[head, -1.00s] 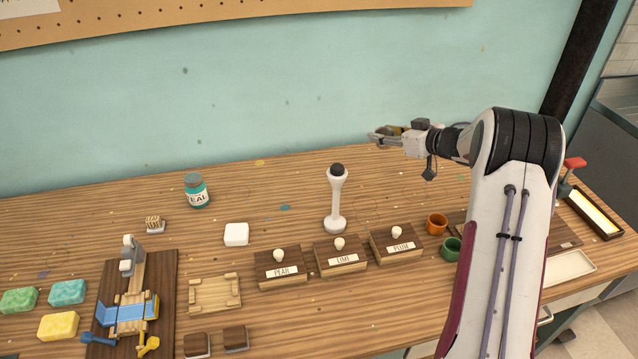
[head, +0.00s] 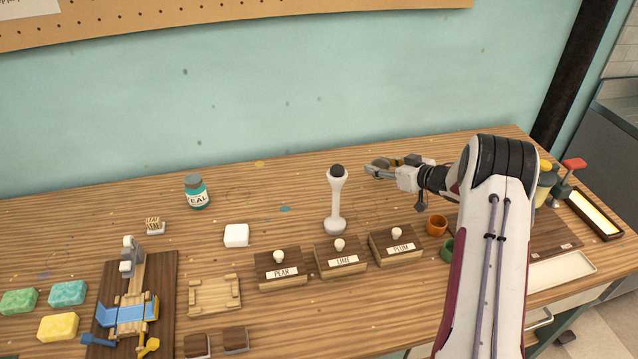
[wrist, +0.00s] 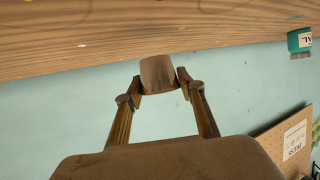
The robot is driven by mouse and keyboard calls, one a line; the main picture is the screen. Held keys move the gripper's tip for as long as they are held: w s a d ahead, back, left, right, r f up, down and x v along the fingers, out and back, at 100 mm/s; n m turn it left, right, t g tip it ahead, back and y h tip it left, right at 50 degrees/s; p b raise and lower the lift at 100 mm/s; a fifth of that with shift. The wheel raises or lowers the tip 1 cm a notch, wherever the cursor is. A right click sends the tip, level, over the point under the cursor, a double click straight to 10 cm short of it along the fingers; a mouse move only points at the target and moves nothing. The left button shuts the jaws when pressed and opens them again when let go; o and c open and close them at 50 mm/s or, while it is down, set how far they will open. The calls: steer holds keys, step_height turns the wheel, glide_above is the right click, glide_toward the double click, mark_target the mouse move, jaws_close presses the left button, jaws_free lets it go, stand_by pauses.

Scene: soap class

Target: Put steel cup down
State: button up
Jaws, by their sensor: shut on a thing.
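My gripper (head: 374,168) is toward the back right of the table in the head view, to the right of the white stand with a dark knob. In the wrist view my gripper (wrist: 160,84) has its two fingertips closed on the sides of the steel cup (wrist: 158,71), which looks dull brown-grey there. The cup is hard to make out behind the fingers in the head view. I cannot tell whether its base touches the wooden table (head: 290,180).
The white stand (head: 336,195) is left of my gripper. Nearer are three labelled boxes, PEAR (head: 280,270), LIME (head: 341,256) and PLUM (head: 398,245), and an orange cup (head: 437,225). A green cup (head: 447,248) is partly hidden by my arm. The table's back strip looks clear.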

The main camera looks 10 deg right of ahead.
glide_above(319, 184)
stand_by(0.7)
steer(key=shift+f, duration=0.1)
steer(key=shift+f, duration=1.6)
steer(key=shift+f, duration=0.2)
steer(key=o, duration=1)
steer(key=shift+r, duration=0.1)
steer(key=shift+r, duration=0.1)
steer(key=shift+v, duration=3.7)
